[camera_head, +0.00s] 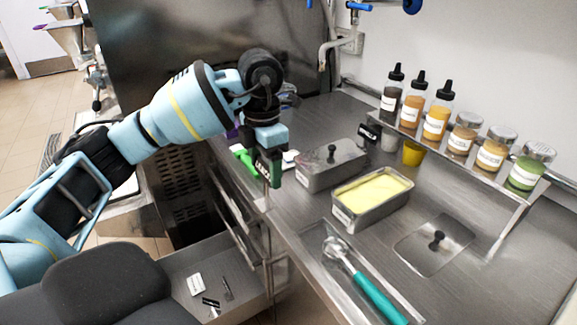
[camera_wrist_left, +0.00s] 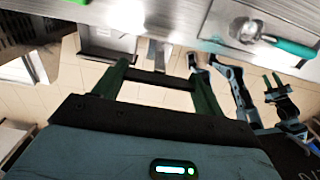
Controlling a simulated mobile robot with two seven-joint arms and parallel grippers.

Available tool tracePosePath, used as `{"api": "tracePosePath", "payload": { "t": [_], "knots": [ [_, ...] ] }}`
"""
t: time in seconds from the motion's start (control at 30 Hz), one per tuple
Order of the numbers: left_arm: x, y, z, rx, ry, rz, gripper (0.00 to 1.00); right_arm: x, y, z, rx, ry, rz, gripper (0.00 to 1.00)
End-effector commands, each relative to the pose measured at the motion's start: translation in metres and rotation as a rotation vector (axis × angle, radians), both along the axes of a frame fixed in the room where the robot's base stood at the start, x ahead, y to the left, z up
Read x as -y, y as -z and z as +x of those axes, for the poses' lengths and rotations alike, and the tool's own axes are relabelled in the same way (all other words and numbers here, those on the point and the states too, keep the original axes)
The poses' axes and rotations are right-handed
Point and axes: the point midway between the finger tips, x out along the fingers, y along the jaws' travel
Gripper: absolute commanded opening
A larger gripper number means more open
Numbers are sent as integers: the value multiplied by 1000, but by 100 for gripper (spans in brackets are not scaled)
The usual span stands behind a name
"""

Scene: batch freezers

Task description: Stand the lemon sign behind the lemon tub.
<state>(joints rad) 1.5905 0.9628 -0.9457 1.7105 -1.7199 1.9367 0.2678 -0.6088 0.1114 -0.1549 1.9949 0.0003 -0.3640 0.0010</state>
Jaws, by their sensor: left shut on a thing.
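The lemon tub (camera_head: 345,217) is a steel pan of pale yellow ice cream on the steel counter, with a white label on its front. My left gripper (camera_head: 268,178) points down at the counter's left edge, left of the tub and apart from it. In the left wrist view, its fingers (camera_wrist_left: 157,77) are shut on a thin dark thing (camera_wrist_left: 150,76) that spans between them. This appears to be the lemon sign seen edge-on; its face is hidden. My right gripper (camera_wrist_left: 272,82) shows small in the left wrist view, too small to tell its state.
A lidded steel tub (camera_head: 330,168) stands behind-left of the lemon tub. A small black sign (camera_head: 370,131) and a yellow cup (camera_head: 413,154) stand further back. A teal-handled scoop (camera_head: 378,298) lies in front; a lid (camera_head: 425,253) lies right. Bottles (camera_head: 436,118) line the shelf. An open drawer (camera_head: 240,300) is below.

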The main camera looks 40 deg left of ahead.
Motion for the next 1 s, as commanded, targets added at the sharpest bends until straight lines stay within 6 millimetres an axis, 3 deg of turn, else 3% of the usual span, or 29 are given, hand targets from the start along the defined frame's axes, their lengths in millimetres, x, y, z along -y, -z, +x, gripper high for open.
{"api": "tracePosePath", "payload": {
  "t": [0.2, 0.4, 0.83, 1.0],
  "knots": [
    [5, 3, 40, 1, -2, -3, 34, 0, -2, 5, 10, 0, 0, 36],
    [7, 6, 63, 1, -1, -2, 34, 0, -3, 8, 16, 0, -1, 36],
    [8, 7, 76, 1, 0, -1, 34, 0, -3, 8, 17, 0, 0, 36],
    [7, 32, 75, 0, 0, 1, 34, 1, -6, 8, 18, 1, -1, 36]
  ]
}}
